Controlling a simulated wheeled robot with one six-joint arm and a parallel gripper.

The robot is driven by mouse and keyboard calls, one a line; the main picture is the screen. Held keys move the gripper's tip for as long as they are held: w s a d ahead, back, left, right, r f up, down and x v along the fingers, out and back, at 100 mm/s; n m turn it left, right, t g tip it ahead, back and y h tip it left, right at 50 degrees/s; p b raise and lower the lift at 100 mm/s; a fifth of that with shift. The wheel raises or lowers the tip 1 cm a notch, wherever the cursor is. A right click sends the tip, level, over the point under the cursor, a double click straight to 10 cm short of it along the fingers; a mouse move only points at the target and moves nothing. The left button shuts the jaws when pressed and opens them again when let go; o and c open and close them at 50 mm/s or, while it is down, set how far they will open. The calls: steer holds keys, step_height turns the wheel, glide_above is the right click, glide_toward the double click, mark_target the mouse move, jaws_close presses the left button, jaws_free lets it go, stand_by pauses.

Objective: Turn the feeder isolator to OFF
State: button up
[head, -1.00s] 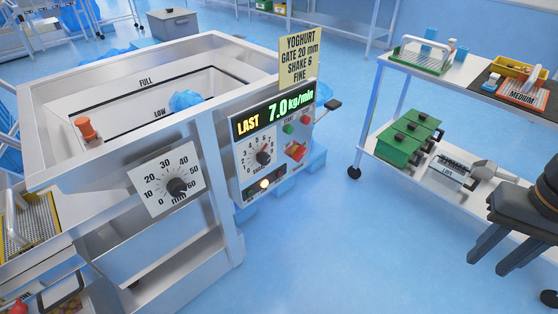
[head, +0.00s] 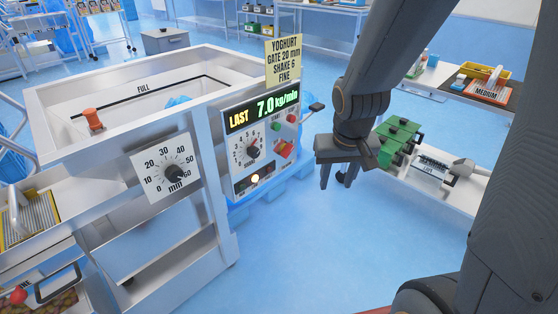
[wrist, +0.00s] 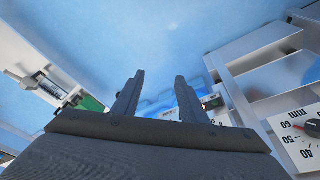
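The feeder's control panel (head: 237,160) faces me on the white machine in the head view. The isolator (head: 285,148), a red handle on a yellow plate, sits at the panel's right side, below a green button (head: 276,127) and a red button (head: 291,118). Its exact handle angle is too small to read. My gripper (head: 337,181) is to the right of the panel, pointing down, open and empty, apart from the isolator. In the wrist view its two fingers (wrist: 158,80) stand apart with nothing between them; the isolator cannot be made out there.
A gate dial (head: 174,173) in mm and a numbered shake dial (head: 247,147) sit left of the isolator. A yellow note (head: 284,62) stands above the panel, and a dark lever (head: 316,107) juts out at its right. A shelf cart with green boxes (head: 396,140) stands behind my gripper.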

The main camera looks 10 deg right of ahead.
steer(key=w+d+f+m+t+b, duration=0.1)
steer(key=w+d+f+t+b, duration=0.1)
steer(key=w+f, duration=0.35)
steer(key=w+d+f+t+b, duration=0.2)
steer(key=w, duration=0.6)
steer(key=m+t+y+b, duration=0.1)
steer(key=t+y+b, duration=0.45)
steer(key=b, duration=0.35)
glide_toward(290, 152)
steer(key=d, duration=0.3)
steer(key=w+a+f+y+b, duration=0.1)
steer(key=w+a+y+b, duration=0.1)
steer(key=w+a+f+t+y+b, duration=0.1)
steer(key=w+b, duration=0.1)
steer(key=w, duration=0.1)
steer(key=w+a+f+t+y+b, duration=0.1)
steer(key=w+a+f+y+b, duration=0.1)
steer(key=shift+w+a+m+y, duration=0.15)
steer(key=shift+a+m+y, duration=0.15)
steer(key=shift+a+y, duration=0.1)
steer(key=shift+c, duration=0.4)
jaws_close()
